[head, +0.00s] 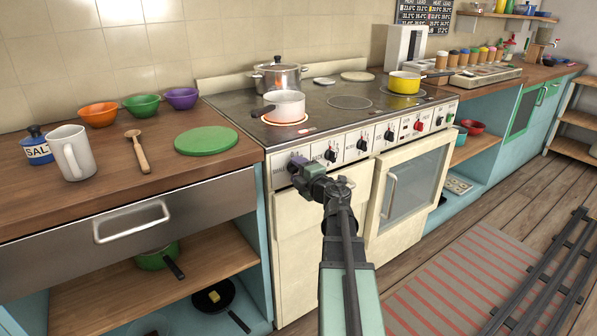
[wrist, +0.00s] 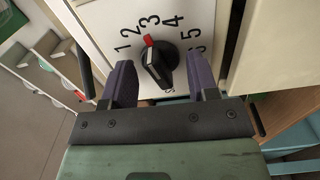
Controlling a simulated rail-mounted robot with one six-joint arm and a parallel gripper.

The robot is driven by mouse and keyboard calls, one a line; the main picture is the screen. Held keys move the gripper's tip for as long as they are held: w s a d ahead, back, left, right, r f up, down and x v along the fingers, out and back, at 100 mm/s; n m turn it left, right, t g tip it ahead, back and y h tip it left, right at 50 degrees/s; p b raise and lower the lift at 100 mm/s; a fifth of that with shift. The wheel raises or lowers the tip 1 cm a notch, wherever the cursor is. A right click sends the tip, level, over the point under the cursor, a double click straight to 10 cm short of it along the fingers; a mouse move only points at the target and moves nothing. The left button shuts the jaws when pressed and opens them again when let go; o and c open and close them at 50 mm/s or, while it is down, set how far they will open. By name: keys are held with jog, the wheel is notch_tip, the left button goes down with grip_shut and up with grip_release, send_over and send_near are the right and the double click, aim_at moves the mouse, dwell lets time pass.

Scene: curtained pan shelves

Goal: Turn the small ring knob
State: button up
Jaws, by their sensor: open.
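A black dial knob (wrist: 160,65) sits on the white stove panel (wrist: 190,15) in the wrist view. Its red mark points up toward the printed 2 and 3. My gripper (wrist: 161,78) is open, with one purple finger on each side of the knob. I cannot tell whether either finger touches it. In the head view my gripper (head: 306,174) is at the left end of the stove's knob row and largely hides the knob there. Another black knob (head: 330,155) is just to its right.
A white pan (head: 285,106) stands on a red-glowing ring above my gripper. A steel pot (head: 277,78) and yellow pan (head: 404,83) are also on the hob. The oven door handle (head: 389,189) projects to the right.

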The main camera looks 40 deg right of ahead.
jog(key=shift+s, duration=0.1)
jog(key=shift+s+a, duration=0.1)
jog(key=shift+s, duration=0.85)
jog(key=s, duration=0.6)
jog(key=shift+a, duration=0.3)
jog(key=shift+o, duration=0.4)
